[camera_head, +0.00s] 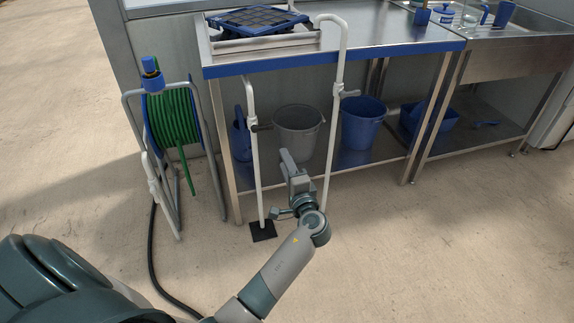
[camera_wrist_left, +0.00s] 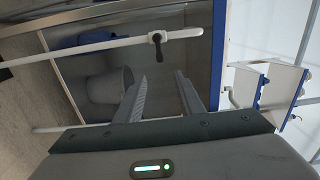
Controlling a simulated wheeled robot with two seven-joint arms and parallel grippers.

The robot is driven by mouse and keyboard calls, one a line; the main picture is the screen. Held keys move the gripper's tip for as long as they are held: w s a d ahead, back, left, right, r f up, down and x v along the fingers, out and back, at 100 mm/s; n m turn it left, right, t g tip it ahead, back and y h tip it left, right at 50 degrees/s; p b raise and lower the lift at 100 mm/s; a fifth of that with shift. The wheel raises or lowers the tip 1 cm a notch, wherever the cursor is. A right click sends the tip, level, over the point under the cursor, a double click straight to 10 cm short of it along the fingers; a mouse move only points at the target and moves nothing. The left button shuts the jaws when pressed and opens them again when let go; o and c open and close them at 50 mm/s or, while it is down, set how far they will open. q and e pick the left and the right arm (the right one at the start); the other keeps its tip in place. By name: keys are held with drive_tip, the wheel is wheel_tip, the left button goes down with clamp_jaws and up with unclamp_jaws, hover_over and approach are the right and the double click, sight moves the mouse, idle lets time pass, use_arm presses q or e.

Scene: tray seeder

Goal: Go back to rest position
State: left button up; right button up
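My left gripper (camera_head: 286,158) is held out in front of the steel table, above the floor, its fingers pointing toward the shelf below the tabletop. In the left wrist view its two fingers (camera_wrist_left: 162,78) stand apart with nothing between them. My left arm reaches in from the bottom of the head view. My right gripper is in neither view.
A white pipe frame (camera_head: 335,110) stands close in front of the steel table (camera_head: 385,30). A grey bucket (camera_head: 299,130) and blue bucket (camera_head: 361,125) sit underneath. A green hose reel (camera_head: 172,120) stands left. The floor (camera_head: 430,260) at right is clear.

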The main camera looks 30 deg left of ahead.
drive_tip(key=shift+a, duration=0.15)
use_arm(q)
drive_tip(key=shift+f, duration=0.1)
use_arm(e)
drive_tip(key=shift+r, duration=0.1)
